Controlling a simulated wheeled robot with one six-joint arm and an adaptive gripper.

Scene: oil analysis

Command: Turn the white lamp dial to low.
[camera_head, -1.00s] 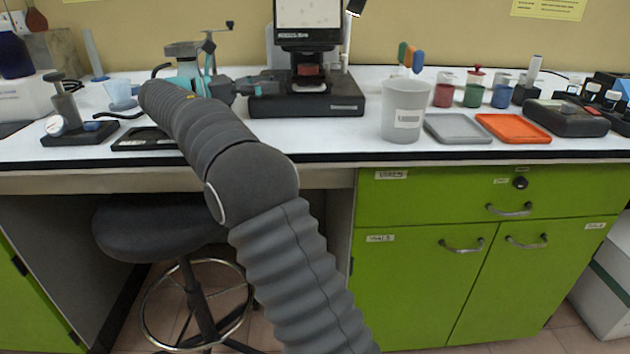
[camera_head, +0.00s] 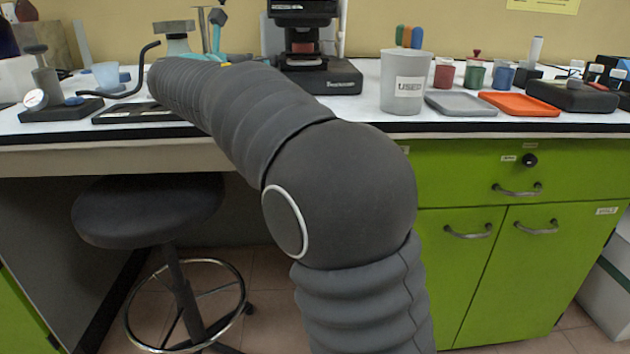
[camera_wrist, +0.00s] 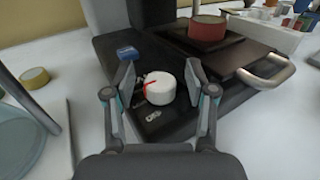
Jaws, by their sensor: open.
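The white lamp dial (camera_wrist: 161,88) sits on the dark base (camera_wrist: 177,121) of the microscope in the wrist view, with a red pointer mark on its left part. My gripper (camera_wrist: 158,80) is open, with one finger on each side of the dial. Whether either finger touches it I cannot tell. In the head view the microscope (camera_head: 318,72) stands at the back of the bench, and my arm hides the dial and my gripper.
A blue block (camera_wrist: 127,53) sits just beyond the left finger. A red round piece (camera_wrist: 207,31) on the stage and a metal handle (camera_wrist: 266,72) are on the right. A white cup marked USED (camera_head: 402,84) stands right of the microscope, beside grey (camera_head: 460,111) and orange (camera_head: 518,111) trays.

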